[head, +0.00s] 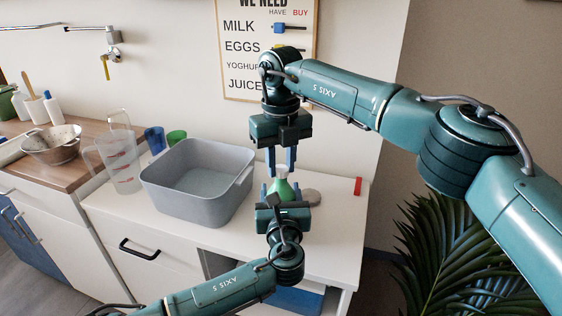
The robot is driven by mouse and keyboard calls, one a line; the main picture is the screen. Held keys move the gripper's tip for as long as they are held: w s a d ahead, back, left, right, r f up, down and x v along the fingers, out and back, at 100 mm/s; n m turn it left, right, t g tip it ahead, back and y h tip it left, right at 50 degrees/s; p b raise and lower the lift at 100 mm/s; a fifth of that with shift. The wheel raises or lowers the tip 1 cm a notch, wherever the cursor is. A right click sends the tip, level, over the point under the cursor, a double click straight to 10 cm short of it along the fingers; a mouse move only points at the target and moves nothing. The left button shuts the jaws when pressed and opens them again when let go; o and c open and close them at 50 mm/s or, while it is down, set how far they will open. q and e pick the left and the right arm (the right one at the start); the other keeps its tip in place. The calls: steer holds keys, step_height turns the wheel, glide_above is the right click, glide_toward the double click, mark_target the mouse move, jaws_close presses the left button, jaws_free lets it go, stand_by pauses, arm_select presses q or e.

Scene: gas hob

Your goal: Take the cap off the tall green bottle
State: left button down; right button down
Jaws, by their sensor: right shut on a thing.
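The green bottle (284,188) stands on the white counter to the right of the grey basin, with its lower part hidden behind my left gripper. My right gripper (281,168) points down from above, its blue fingers shut on the pale cap (282,171) at the bottle's top. I cannot tell whether the cap is still seated on the neck. My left gripper (281,190) reaches in from the front, with its fingers on either side of the bottle's body. Whether they press on it cannot be made out.
A grey basin (172,200) stands left of the bottle, with a clear jug (120,163), a blue cup (155,140) and a green cup (176,139) beyond. A grey round thing (312,197) lies just right of the bottle. A red block (358,186) sits near the counter's right edge.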

steer(key=n, duration=1.3)
steer(key=shift+n, duration=0.3)
steer(key=n, duration=0.6)
steer(key=shift+n, duration=0.3)
steer(key=n, duration=0.7)
steer(key=shift+n, duration=0.3)
steer(key=shift+r, duration=0.1)
steer(key=shift+r, duration=0.15)
steer(key=shift+r, duration=0.95)
